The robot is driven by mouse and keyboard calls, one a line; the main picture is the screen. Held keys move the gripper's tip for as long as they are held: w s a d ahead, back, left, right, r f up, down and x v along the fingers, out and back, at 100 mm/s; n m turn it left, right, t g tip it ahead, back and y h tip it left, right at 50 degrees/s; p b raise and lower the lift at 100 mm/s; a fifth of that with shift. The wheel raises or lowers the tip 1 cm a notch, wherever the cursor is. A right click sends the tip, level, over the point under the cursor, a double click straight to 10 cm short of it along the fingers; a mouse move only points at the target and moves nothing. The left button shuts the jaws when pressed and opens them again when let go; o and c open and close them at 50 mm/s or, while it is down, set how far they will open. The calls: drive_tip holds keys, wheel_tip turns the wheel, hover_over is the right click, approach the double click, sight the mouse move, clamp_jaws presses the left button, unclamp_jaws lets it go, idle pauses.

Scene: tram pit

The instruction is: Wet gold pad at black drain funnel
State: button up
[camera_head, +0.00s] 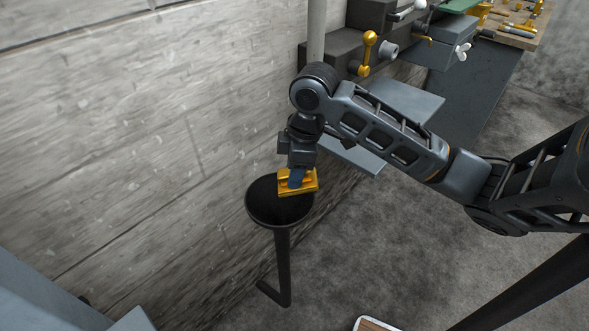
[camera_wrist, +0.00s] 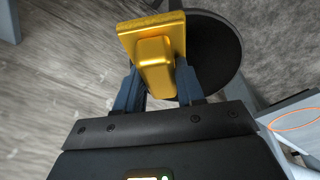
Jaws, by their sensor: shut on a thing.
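The gold pad (camera_head: 311,183) is a flat block with a raised grip. My gripper (camera_head: 297,178) is shut on that grip and holds the pad over the black drain funnel (camera_head: 270,207). In the wrist view the pad (camera_wrist: 140,38) sits between the two blue fingers of my gripper (camera_wrist: 158,78), with the funnel (camera_wrist: 218,60) behind it and to the right. The funnel has a round dark top on a black pipe beside the wall. I cannot tell whether the pad touches the funnel or whether it is wet.
A concrete wall (camera_head: 130,130) runs close along the left. Behind my arm stands a grey machine with a gold-knobbed lever (camera_head: 367,52) and a grey shelf (camera_head: 405,103). A wooden bench (camera_head: 520,35) with tools is at the back right. The floor (camera_head: 420,240) at right is mostly clear.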

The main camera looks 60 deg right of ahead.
drive_tip(key=shift+f+b, duration=0.4)
drive_tip(key=shift+f, duration=0.05)
idle(0.3)
idle(0.5)
drive_tip(key=shift+r+p, duration=2.4)
drive_tip(key=shift+r, duration=1.2)
drive_tip(key=shift+w, duration=0.1)
